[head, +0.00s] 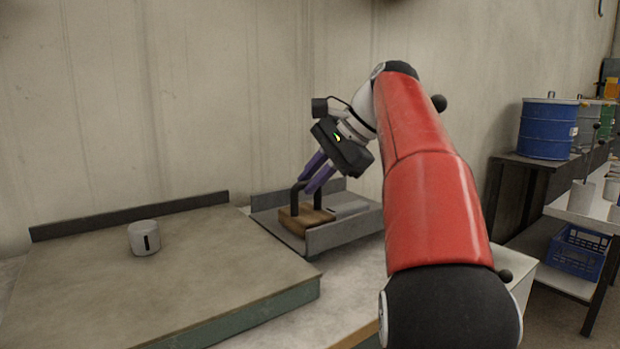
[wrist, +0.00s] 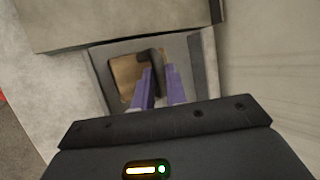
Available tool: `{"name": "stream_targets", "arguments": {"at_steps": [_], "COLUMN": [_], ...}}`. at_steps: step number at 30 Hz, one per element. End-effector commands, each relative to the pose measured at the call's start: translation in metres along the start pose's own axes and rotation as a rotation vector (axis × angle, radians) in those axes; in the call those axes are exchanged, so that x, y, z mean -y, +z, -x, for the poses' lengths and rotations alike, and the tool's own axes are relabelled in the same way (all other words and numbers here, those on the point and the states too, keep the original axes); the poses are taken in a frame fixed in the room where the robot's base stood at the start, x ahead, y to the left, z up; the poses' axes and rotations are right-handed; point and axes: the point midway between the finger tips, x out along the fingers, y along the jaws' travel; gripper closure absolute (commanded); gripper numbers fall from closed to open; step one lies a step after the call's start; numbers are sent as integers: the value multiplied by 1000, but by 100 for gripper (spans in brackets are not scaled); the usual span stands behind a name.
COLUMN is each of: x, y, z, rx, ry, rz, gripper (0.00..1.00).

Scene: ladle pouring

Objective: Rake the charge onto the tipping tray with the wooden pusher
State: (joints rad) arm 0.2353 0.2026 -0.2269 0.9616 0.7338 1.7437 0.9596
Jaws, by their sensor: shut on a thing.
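The wooden pusher (head: 297,219) is a brown block with a dark arched handle. It is in the grey tipping tray (head: 345,232), at the end nearer the slab. My gripper (head: 306,186) reaches down from above, tilted, with its purple fingers shut on the handle. In the wrist view the wooden block (wrist: 124,76) shows beyond the fingers, and the handle lies between them. A pale grey cylinder (head: 143,239) with a dark slot stands upright on the slab at left, apart from the gripper. I cannot tell whether it is the charge; no other loose piece is clear.
The broad slab (head: 190,262) has a dark ledge (head: 130,215) along its back and is mostly bare. A wall stands close behind it. At right are a blue drum (head: 548,129) on a dark bench and a blue crate (head: 577,253) on a low shelf.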

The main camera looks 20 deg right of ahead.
Motion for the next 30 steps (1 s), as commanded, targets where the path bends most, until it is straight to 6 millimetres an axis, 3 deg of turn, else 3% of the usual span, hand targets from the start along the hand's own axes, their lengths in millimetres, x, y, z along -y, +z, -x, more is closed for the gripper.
{"name": "stream_targets", "arguments": {"at_steps": [4,30], "x": [-1,38], "y": [13,40], "z": [-4,42], "rx": [0,-1], "ry": [-1,-3], "rz": [3,1], "gripper": [100,100]}}
